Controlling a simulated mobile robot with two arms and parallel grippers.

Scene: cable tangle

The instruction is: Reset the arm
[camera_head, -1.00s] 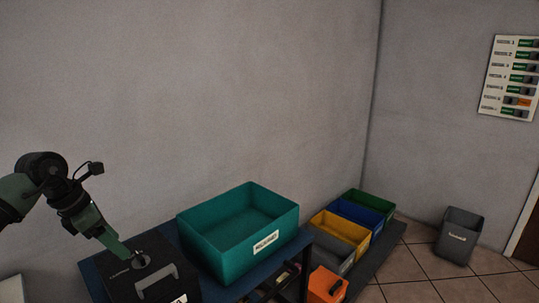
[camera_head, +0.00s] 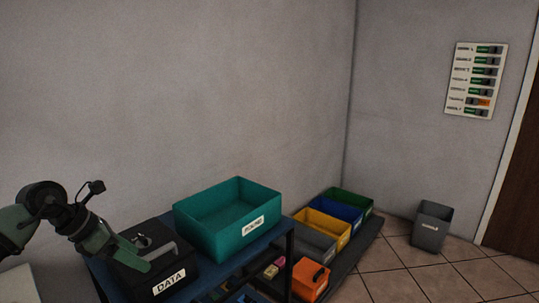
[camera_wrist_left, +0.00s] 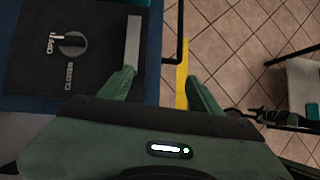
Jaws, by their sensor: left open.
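My left arm comes in from the left in the head view, and its gripper (camera_head: 130,262) is by the black case labelled DATA (camera_head: 172,284). In the left wrist view the two green fingers of the left gripper (camera_wrist_left: 160,88) are apart, with nothing between them. The case lid (camera_wrist_left: 40,80) shows there at the left, with a knob (camera_wrist_left: 72,42) between the marks OPEN and CLOSED and a grey handle (camera_wrist_left: 132,45). The left finger is close to the handle; I cannot tell whether they touch.
A teal bin (camera_head: 228,222) stands beside the case on the blue table. Grey, yellow, blue and green bins line the wall beyond, with an orange box (camera_head: 310,278) in front. A grey waste bin (camera_head: 431,225) stands on open tiled floor. A switch panel (camera_head: 474,80) hangs on the wall.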

